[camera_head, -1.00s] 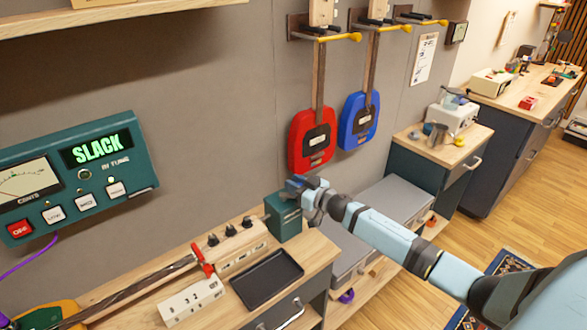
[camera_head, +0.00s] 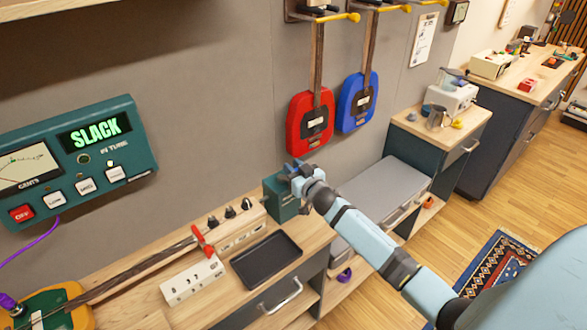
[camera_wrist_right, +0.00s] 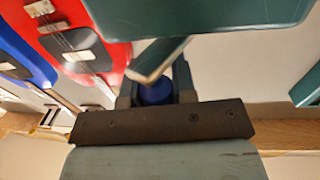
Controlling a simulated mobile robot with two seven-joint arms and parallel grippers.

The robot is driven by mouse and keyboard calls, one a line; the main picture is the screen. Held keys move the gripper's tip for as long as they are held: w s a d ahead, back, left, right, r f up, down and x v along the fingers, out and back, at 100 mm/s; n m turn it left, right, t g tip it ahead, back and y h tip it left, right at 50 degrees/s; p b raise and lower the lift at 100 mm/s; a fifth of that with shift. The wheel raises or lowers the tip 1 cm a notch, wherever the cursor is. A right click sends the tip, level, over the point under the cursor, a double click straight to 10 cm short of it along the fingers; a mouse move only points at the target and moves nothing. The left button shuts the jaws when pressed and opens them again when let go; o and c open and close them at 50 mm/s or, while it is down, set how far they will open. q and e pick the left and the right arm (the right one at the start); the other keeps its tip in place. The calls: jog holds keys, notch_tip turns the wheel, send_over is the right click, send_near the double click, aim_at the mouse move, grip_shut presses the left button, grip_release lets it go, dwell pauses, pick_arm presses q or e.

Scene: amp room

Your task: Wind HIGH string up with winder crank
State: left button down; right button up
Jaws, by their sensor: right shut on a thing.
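The stringed instrument lies on the left bench, its yellow-and-teal body (camera_head: 52,310) at bottom left. My left gripper is not in view.
A black tray (camera_head: 266,258) and a pale block with black knobs (camera_head: 238,224) share the bench. Red (camera_head: 310,122) and blue (camera_head: 356,102) instruments hang on the wall. A grey-topped cabinet (camera_head: 380,190) stands right of the box. A purple cable (camera_head: 30,254) hangs below the tuner.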

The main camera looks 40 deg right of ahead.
jog(key=o, duration=0.9)
jog(key=shift+o, duration=0.2)
jog(key=s+b, duration=0.1)
jog(key=s, duration=1.2)
jog(key=shift+s+a+b, duration=0.2)
jog(key=shift+s+b, duration=0.15)
jog(key=shift+s, duration=0.05)
